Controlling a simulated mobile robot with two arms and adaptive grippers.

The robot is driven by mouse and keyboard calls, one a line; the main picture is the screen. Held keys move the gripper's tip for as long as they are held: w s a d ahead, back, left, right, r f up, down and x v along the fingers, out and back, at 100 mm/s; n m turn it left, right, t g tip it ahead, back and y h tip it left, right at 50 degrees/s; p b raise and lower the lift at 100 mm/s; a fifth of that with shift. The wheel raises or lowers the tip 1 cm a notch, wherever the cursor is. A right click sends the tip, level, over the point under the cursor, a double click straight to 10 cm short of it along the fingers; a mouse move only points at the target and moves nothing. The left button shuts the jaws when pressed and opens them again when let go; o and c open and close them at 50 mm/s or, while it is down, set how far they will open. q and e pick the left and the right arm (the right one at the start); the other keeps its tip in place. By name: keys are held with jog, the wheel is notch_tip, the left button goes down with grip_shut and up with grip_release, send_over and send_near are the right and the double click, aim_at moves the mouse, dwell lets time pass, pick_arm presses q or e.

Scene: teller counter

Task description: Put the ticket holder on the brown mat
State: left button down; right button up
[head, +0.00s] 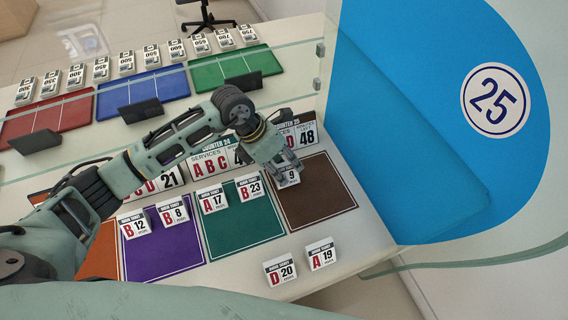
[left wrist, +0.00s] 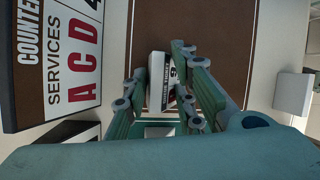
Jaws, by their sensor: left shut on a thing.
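The brown mat (head: 322,203) lies at the right end of the near counter row, and also fills the middle of the left wrist view (left wrist: 205,22). My left gripper (head: 287,168) is at the mat's upper left part, pointing down. It is shut on a white ticket holder (head: 290,179) with a black header, marked 9. In the left wrist view the holder (left wrist: 159,72) sits between the fingers over the mat. Whether it touches the mat cannot be told. My right gripper is not in view.
Ticket holders 17 (head: 213,201) and 23 (head: 249,187) stand on the green mat (head: 245,229). Holders 12 and 8 stand by the purple mat (head: 165,250). Holders 20 (head: 281,270) and 19 (head: 321,256) stand in front. The counter 25 sign (head: 303,134) stands behind the brown mat.

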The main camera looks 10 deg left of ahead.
pick_arm(q)
jog(key=shift+f, duration=0.2)
jog(key=c, duration=1.4)
grip_release()
jog(key=shift+c, duration=0.2)
jog(key=b+v, duration=0.1)
jog(key=v, duration=1.1)
jog(key=shift+r, duration=0.25)
